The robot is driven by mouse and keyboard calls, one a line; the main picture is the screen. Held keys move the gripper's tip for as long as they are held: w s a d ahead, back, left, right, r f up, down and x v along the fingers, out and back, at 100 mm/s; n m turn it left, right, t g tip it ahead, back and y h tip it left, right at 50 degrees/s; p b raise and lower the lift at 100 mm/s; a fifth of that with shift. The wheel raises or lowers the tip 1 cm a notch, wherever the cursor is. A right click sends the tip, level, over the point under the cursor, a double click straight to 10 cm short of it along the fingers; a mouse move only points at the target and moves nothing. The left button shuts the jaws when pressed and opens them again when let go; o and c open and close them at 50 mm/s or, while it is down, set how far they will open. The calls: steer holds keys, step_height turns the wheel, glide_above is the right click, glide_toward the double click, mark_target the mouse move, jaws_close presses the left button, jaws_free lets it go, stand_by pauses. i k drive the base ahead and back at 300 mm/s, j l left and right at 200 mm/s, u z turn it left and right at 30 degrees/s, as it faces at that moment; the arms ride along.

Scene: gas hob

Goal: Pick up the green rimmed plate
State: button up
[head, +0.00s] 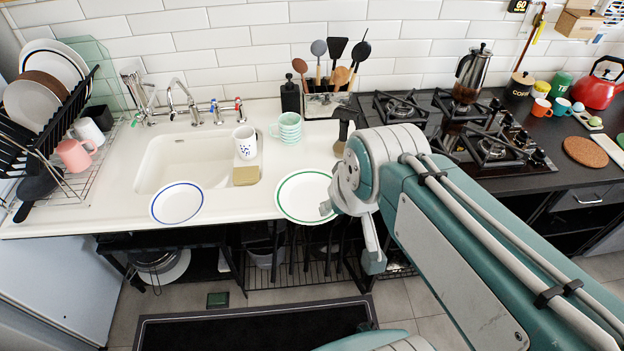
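The green rimmed plate (302,196) is white with a green ring and lies flat on the white counter near its front edge, right of the sink. My arm comes in from the right, and its folded joint covers part of the plate's right side. A small grey tip of what looks like my gripper (327,207) shows over the plate's right edge. The rest is hidden behind my arm, so I cannot tell whether it is open or touching the plate.
A blue rimmed plate (178,202) lies left of the green one. A patterned cup (245,142), a sponge (246,175) and stacked mint cups (287,128) stand behind. A utensil holder (327,104) is at the back; the gas hob (490,130) is right, the dish rack (85,165) far left.

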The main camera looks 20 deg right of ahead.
mark_target(298, 196)
steer(key=j+z, duration=0.65)
steer(key=z, duration=0.15)
steer(key=j+z, duration=0.1)
steer(key=j, duration=0.5)
steer(key=k+j+z, duration=0.1)
steer(key=j, duration=1.05)
steer(key=k+j+z, duration=0.15)
steer(key=j, duration=0.4)
